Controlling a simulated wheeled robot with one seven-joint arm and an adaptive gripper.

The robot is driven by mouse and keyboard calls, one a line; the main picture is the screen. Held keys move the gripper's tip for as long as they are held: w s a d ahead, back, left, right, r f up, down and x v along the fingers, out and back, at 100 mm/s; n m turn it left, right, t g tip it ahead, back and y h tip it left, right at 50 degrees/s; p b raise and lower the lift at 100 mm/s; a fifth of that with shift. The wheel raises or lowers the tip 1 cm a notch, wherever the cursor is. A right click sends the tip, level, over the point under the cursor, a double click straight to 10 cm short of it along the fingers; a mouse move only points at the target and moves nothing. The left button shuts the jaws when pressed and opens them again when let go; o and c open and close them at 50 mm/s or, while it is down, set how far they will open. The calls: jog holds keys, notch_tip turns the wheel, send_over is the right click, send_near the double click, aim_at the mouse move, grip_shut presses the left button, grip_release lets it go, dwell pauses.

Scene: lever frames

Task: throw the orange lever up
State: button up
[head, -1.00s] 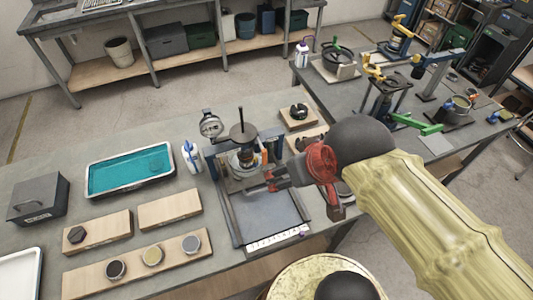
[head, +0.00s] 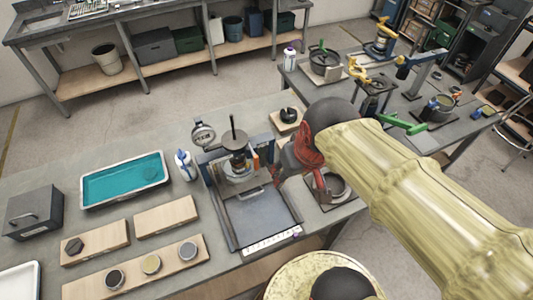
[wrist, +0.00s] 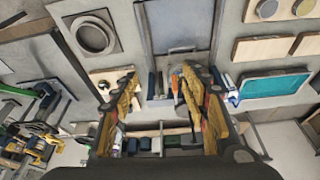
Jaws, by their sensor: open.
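A small orange part that looks like the lever (head: 256,160) shows at the right side of the press-like fixture (head: 238,168), beside its blue upright. In the wrist view an orange piece (wrist: 174,79) shows close to the tip of the right-hand finger; I cannot tell whether they touch. The lever's full shape and angle are too small and partly hidden to tell. My gripper (wrist: 142,86) is open, its two yellow-and-dark fingers spread with nothing held between them.
A dial gauge (head: 203,135) and a white bottle (head: 185,165) stand left of the fixture. A round ring on a board (head: 335,187) lies to its right. A teal tray (head: 122,182) and wooden boards (head: 166,216) lie further left. A second bench holds coloured levers and clamps.

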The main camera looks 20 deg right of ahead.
jog(key=w+d+m+g+p, duration=0.1)
jog(key=w, duration=0.1)
jog(key=w+d+f+m+g+p, duration=0.1)
jog(key=w+d+p, duration=0.1)
jog(key=w+d+f+m+g+y+p, duration=0.1)
jog(key=w+m, duration=0.1)
jog(key=shift+w+d+f+p, duration=0.25)
jog(key=shift+w+d+p, duration=0.05)
jog(key=shift+d, duration=0.05)
jog(key=c, duration=0.8)
jog(key=w+d+f+m+p, duration=0.1)
jog(key=w+m, duration=0.1)
jog(key=w+d+f+m+g+y+p, duration=0.1)
jog(key=w+f+m, duration=0.1)
jog(key=w+d+f+m, duration=0.1)
jog(key=shift+w+d+f+m+y+p, duration=0.2)
jog(key=shift+w+m+y+p, duration=0.1)
jog(key=shift+w+m+p, duration=0.1)
grip_shut()
jog(key=shift+w+d+f+m+y, duration=0.1)
jog(key=shift+w+m+y, duration=0.05)
jog(key=shift+w+m, duration=1.45)
jog(key=shift+w+d+f+m+y, duration=0.15)
jog(key=shift+w+m, duration=1)
jog(key=shift+m, duration=0.75)
jog(key=shift+a+r, duration=0.1)
